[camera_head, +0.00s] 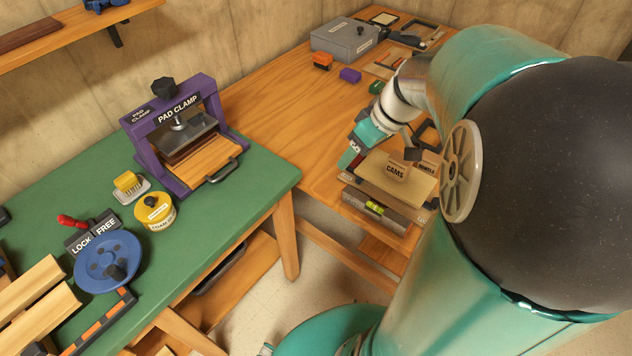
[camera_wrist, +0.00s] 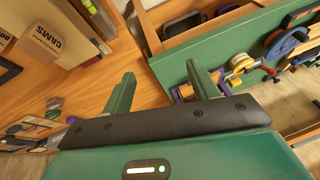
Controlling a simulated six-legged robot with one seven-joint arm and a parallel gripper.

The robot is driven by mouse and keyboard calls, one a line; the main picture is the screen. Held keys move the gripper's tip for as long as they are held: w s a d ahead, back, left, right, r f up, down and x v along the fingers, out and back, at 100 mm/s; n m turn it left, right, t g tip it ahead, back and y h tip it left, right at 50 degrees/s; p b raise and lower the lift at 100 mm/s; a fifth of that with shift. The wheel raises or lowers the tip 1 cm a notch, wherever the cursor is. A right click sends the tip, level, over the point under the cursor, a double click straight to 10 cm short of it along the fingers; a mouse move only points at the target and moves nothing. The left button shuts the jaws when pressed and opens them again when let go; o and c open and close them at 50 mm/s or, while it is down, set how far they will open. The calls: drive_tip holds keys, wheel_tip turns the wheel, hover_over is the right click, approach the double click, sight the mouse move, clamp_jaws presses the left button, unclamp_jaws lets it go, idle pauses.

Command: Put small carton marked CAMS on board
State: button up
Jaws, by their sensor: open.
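The small brown carton marked CAMS (camera_head: 396,172) appears to stand on a flat tan board (camera_head: 408,197) on the wooden bench. The carton also shows at the upper left of the wrist view (camera_wrist: 42,38), close to another brown carton. My gripper (camera_head: 354,157) is to the left of the CAMS carton in the head view, apart from it. In the wrist view its two green fingers (camera_wrist: 163,90) are spread wide with nothing between them. The carton's exact contact with the board is hard to see.
A spirit level (camera_head: 374,207) lies at the bench's front edge, beside the board. A second carton (camera_head: 428,166) stands right of the CAMS carton, partly hidden by my arm. The green table (camera_head: 262,178) with a purple pad clamp (camera_head: 138,140) stands left.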

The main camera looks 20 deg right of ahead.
drive_tip(key=s+a+r+m+t+h, duration=0.1)
drive_tip(key=s+a+r+m, duration=0.1)
drive_tip(key=s+a+r, duration=0.2)
drive_tip(key=s+a+r+m+t+h, duration=0.1)
drive_tip(key=s+a+r+h, duration=0.1)
drive_tip(key=s+a, duration=0.4)
drive_tip(key=a+r, duration=0.1)
drive_tip(key=a, duration=0.3)
drive_tip(key=shift+r+m+t, duration=0.3)
drive_tip(key=shift+r+m, duration=0.1)
drive_tip(key=shift+a, duration=0.1)
